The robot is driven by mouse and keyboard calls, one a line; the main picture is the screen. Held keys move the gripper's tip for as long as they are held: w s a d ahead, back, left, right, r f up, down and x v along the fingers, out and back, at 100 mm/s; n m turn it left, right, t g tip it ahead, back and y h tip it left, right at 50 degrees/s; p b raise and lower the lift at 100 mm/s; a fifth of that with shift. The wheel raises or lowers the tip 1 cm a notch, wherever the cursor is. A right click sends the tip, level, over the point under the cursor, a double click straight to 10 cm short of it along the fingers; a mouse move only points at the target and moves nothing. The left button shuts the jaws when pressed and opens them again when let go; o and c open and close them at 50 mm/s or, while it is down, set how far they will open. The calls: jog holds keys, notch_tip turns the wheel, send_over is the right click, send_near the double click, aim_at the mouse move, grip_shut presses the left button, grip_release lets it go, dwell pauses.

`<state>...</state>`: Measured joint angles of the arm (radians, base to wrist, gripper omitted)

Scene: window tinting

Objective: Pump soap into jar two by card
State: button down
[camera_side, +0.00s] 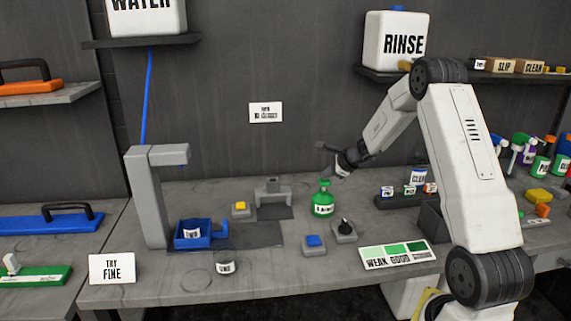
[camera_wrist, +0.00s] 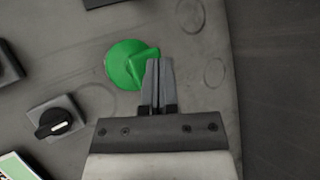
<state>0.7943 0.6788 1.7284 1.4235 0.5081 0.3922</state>
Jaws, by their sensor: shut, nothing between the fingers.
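A green pump bottle (camera_side: 322,203) stands on the bench; the wrist view shows its green top (camera_wrist: 122,64) from above. My gripper (camera_side: 338,164) is shut and empty, just above and right of the bottle. In the wrist view its fingertips (camera_wrist: 158,62) overlap the pump's nozzle; I cannot tell whether they touch it. One small labelled jar (camera_side: 193,231) sits in a blue tray (camera_side: 217,242) under a grey spout. Another jar (camera_side: 225,266) stands on the bench in front. Their labels are too small to read surely. A card (camera_side: 400,257) reads WEAK, GOOD over green shades.
A black knob on a grey base (camera_side: 344,230) stands close to the bottle; it also shows in the wrist view (camera_wrist: 52,123). A blue button (camera_side: 314,243) and yellow button (camera_side: 240,208) are nearby. A TRY FINE card (camera_side: 112,269) stands front left. Small jars (camera_side: 418,178) stand behind right.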

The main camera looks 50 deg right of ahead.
aim_at(327, 181)
jog(key=shift+f, duration=0.75)
dwell(1.0)
jog(key=shift+r, duration=1.35)
jog(key=shift+r, duration=2.55)
jog(key=shift+a, duration=0.1)
